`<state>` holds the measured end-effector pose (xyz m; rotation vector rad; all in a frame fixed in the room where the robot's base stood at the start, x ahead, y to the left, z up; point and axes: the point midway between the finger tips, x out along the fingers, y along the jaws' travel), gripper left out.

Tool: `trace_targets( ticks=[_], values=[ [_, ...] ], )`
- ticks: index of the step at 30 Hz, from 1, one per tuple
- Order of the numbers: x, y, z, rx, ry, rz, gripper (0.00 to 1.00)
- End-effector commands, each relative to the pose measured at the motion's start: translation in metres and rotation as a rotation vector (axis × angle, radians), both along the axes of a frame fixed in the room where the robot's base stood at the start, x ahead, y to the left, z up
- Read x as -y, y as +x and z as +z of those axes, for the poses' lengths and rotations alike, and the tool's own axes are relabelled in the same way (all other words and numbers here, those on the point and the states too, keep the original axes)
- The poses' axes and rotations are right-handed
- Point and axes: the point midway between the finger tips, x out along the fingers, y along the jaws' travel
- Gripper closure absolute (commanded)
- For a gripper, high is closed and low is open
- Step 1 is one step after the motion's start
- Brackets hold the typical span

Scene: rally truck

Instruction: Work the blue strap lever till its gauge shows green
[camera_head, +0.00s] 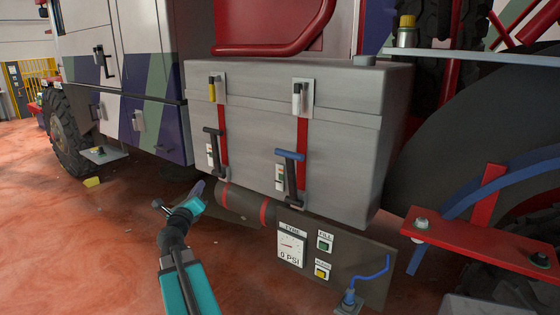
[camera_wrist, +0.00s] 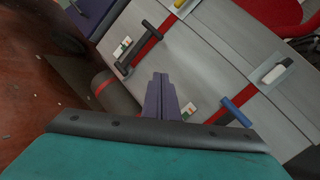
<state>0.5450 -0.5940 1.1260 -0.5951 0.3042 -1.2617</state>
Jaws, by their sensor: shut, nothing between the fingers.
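The blue strap lever (camera_head: 290,155) is on the right-hand red strap, low on the front of the grey box. Its blue crossbar sits on a dark arm that stands out from the box. In the wrist view the blue lever (camera_wrist: 237,112) is right of my fingers. Its small white gauge (camera_head: 279,176) is just left of the lever; in the wrist view the gauge (camera_wrist: 188,111) shows small coloured marks, but its reading is too small to tell. My gripper (camera_head: 198,188) is shut and empty, left of and below the blue lever, apart from it.
A black-handled lever (camera_head: 213,131) with its own gauge is on the left strap of the grey box (camera_head: 345,125). A dark cylinder (camera_head: 240,203) and a tyre panel (camera_head: 292,252) reading 0 PSI are below. Open red floor lies to the left.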

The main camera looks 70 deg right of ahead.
Motion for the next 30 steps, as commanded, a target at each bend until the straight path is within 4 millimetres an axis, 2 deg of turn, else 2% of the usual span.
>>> trace_targets(
  ticks=[1,6,9,12,15,18,30],
  values=[
    [0.016,-0.027,0.017,0.085,0.016,-0.072,1.00],
    [0.048,-0.113,0.050,0.351,0.074,-0.292,1.00],
    [0.057,-0.152,0.061,0.475,0.098,-0.391,1.00],
    [0.061,-0.179,0.067,0.560,0.114,-0.459,1.00],
    [0.062,-0.193,0.069,0.607,0.123,-0.497,1.00],
    [0.062,-0.198,0.070,0.623,0.127,-0.510,1.00],
    [0.065,-0.198,0.070,0.620,0.126,-0.509,1.00]
  ],
)
